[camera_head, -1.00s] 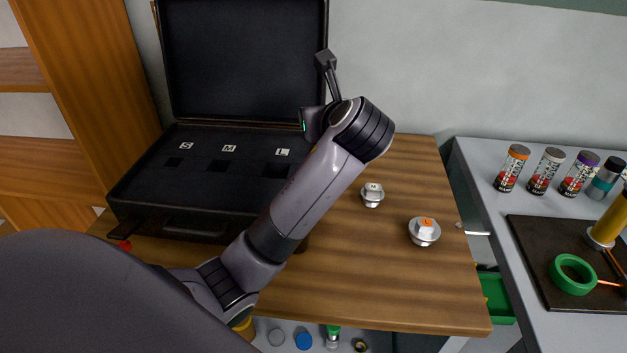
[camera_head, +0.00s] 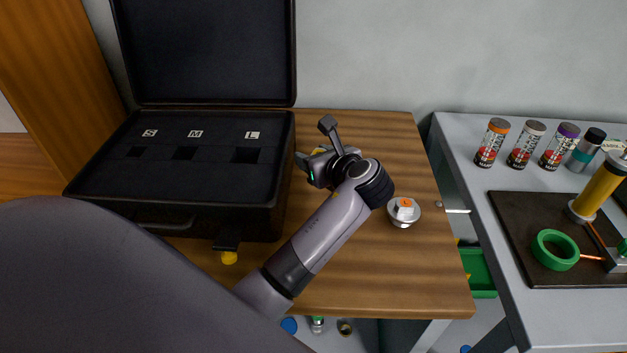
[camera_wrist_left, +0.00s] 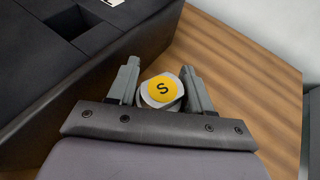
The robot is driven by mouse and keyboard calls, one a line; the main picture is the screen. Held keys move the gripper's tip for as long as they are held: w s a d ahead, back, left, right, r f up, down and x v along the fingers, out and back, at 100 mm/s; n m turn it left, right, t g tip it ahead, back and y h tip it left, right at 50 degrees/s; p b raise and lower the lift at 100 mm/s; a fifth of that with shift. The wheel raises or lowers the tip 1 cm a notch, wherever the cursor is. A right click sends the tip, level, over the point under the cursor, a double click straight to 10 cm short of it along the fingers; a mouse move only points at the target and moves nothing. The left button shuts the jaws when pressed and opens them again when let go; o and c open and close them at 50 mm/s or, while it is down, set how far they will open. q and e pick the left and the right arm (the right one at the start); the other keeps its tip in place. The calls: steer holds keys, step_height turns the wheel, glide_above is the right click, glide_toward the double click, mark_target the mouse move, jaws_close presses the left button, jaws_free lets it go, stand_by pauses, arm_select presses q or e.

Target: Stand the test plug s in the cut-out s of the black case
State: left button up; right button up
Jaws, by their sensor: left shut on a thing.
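The test plug s, with a round yellow top marked S, shows in the left wrist view (camera_wrist_left: 162,89) between the fingers of my left gripper (camera_wrist_left: 160,80). The gripper is shut on it. In the head view my left gripper (camera_head: 313,165) is just right of the black case (camera_head: 270,222), over the wooden table; the plug is mostly hidden there. The case is open. Its cut-out s (camera_head: 136,152) is empty, at the left of the row, left of the cut-outs m (camera_head: 186,153) and l (camera_head: 246,155). My right gripper is not in view.
The plug with the orange L top (camera_head: 403,210) stands on the wooden table (camera_head: 400,270), right of my left wrist. The grey bench (camera_head: 460,160) at right carries several cans, a dark mat and a green ring (camera_head: 555,250). The raised case lid (camera_head: 205,50) stands behind.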

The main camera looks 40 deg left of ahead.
mark_target(315, 190)
arm_select(q)
steer(key=shift+f+b, duration=0.35)
steer(key=shift+f, duration=2.85)
steer(key=shift+f, duration=0.1)
steer(key=o, duration=0.8)
